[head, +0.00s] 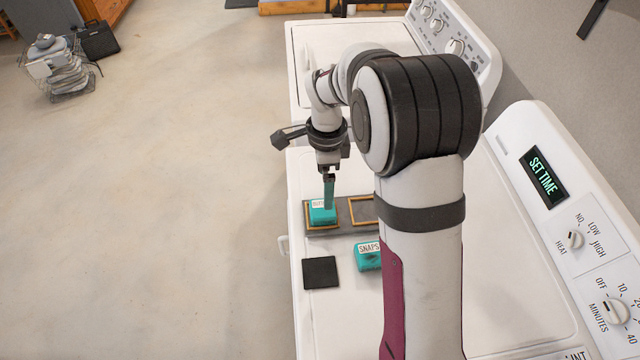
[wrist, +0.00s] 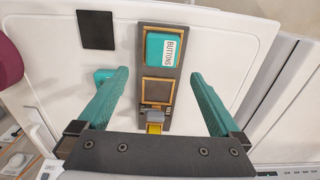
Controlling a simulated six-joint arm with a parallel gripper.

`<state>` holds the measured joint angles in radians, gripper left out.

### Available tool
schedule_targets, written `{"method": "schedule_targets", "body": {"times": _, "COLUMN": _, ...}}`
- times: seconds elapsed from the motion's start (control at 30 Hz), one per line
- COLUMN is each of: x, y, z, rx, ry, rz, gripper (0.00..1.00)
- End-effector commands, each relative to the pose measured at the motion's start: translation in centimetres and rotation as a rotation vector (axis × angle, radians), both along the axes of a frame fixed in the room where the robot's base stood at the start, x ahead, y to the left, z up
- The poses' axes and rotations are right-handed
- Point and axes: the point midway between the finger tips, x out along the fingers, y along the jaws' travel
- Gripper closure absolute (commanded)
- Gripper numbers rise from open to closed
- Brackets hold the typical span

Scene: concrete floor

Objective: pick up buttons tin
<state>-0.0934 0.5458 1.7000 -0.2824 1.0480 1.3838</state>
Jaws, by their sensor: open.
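The buttons tin is a teal box with a white label. In the head view the buttons tin (head: 318,216) sits in the left orange-framed slot of a dark grey tray (head: 344,231). In the wrist view the buttons tin (wrist: 158,47) lies beyond the fingertips, between their lines, its label reading BUTTONS. My gripper (head: 329,205) points down over the tin in the head view, its teal fingers seen edge-on and overlapping the tin's right part. The wrist view shows my gripper (wrist: 160,73) wide open with nothing between its fingers. Contact with the tin cannot be told.
A second teal tin labelled SNAPS (head: 367,259) stands nearer the head camera, outside the tray. A black square (head: 321,273) lies left of it. The tray's middle slot (wrist: 158,91) is empty; a grey and yellow item (wrist: 154,116) lies past it. White machine panels rise at right.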

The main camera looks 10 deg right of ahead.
Motion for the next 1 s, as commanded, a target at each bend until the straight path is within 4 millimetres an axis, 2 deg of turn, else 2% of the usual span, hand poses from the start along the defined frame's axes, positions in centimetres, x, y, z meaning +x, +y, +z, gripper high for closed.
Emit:
{"method": "schedule_targets", "body": {"times": 0.1, "x": -0.1, "y": 0.0, "z": -2.9, "rx": 0.0, "ry": 0.004, "rz": 0.001, "gripper": 0.0}}
{"method": "schedule_targets", "body": {"times": 0.27, "x": 0.0, "y": 0.1, "z": -5.0, "rx": 0.001, "ry": 0.002, "rz": 0.001, "gripper": 0.0}}
{"method": "schedule_targets", "body": {"times": 0.5, "x": 0.3, "y": 0.4, "z": -9.4, "rx": 0.0, "ry": 0.001, "rz": 0.001, "gripper": 0.0}}
{"method": "schedule_targets", "body": {"times": 0.77, "x": 0.4, "y": 0.4, "z": -9.8, "rx": 0.0, "ry": -0.002, "rz": 0.001, "gripper": 0.0}}
{"method": "schedule_targets", "body": {"times": 1.0, "x": 0.3, "y": 0.4, "z": -9.8, "rx": 0.0, "ry": -0.002, "rz": 0.001, "gripper": 0.43}}
